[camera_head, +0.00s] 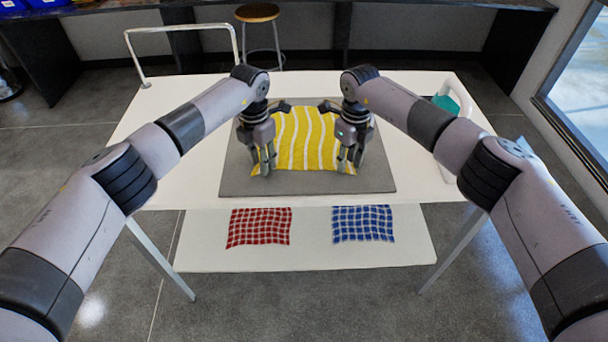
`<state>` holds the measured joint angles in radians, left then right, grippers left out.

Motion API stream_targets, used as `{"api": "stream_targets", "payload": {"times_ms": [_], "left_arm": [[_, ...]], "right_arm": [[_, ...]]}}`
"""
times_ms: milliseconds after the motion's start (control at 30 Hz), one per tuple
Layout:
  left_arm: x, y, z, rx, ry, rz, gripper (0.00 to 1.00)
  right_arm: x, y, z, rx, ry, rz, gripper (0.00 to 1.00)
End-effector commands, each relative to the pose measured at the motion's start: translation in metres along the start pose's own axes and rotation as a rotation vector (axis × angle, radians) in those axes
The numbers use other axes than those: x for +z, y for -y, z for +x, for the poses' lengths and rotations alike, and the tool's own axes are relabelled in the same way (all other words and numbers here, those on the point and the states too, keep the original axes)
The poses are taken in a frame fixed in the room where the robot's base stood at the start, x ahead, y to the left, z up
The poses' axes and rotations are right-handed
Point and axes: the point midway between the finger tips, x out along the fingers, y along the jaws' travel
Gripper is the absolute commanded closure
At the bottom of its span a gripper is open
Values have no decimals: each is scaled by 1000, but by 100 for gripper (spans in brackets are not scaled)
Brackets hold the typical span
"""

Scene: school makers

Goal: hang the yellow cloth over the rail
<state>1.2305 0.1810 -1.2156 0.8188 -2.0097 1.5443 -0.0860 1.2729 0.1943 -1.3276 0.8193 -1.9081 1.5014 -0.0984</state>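The yellow cloth (308,140) has wavy white stripes and lies spread on a grey mat (305,187) on the white table. A white rail (180,28) stands at the table's far left, with nothing hanging on it. My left gripper (264,168) points down at the cloth's near left corner. My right gripper (347,165) points down at its near right corner. Both are at or just above the cloth. I cannot tell whether the fingers pinch it, as the fingertips are small and partly cover the corners.
A red checked cloth (259,227) and a blue checked cloth (363,224) lie on a lower white shelf (305,258) in front. A teal thing (446,103) sits by a white curved frame (460,94) at the right. A stool (257,13) stands behind the table.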

Motion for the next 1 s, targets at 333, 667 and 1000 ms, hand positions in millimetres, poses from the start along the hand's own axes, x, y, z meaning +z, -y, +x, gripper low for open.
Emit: {"api": "stream_targets", "payload": {"times_ms": [333,667,1000], "left_arm": [[-1,-1,1,1,-2,-1,86],[-1,0,3,1,-2,-1,97],[-1,0,3,1,-2,-1,100]], "right_arm": [[-1,0,2,1,-2,0,86],[-1,0,3,0,-2,0,97],[-1,0,3,0,-3,0,100]]}}
